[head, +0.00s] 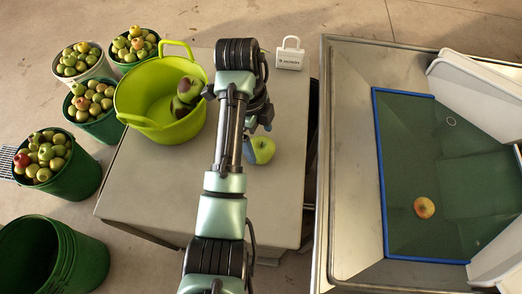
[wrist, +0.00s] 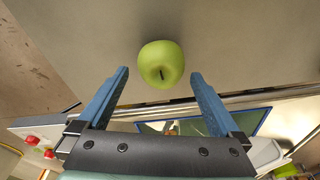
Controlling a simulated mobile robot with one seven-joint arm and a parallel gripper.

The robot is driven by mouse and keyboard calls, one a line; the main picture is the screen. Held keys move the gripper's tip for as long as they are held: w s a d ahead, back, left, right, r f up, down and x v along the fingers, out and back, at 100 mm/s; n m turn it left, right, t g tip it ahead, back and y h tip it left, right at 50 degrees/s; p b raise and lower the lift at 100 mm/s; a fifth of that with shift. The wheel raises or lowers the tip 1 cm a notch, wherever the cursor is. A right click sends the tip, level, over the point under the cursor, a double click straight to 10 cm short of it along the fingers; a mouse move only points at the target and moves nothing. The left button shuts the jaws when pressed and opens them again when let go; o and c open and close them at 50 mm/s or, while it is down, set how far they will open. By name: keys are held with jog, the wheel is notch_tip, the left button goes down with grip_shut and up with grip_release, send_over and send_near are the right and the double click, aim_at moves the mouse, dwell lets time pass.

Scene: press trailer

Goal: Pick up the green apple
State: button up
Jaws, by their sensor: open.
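The green apple (head: 263,150) sits on the grey tabletop, to the right of my arm in the head view. It also shows in the wrist view (wrist: 161,64), with a dark stem facing the camera. My gripper (wrist: 160,82) is open, with its two blue fingers spread left and right of the apple. The apple appears between and slightly beyond the fingertips, and nothing is held. In the head view my arm hides most of the gripper; a blue finger shows beside the apple.
A yellow-green tub (head: 133,113) with dark fruit stands left of my arm on the table (head: 152,193). A small white labelled object (head: 290,58) stands at the table's back. Green buckets (head: 60,172) of apples line the left. A metal trough (head: 351,160) holds one reddish apple (head: 424,208).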

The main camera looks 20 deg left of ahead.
aim_at(260, 143)
jog(key=f, duration=0.4)
jog(key=shift+w+d+p, duration=0.1)
jog(key=shift+d+p, duration=0.1)
jog(key=shift+p, duration=0.1)
jog(key=c, duration=1.3)
notch_tip(260, 143, up, 10)
jog(key=p, duration=0.6)
jog(key=shift+r, duration=0.1)
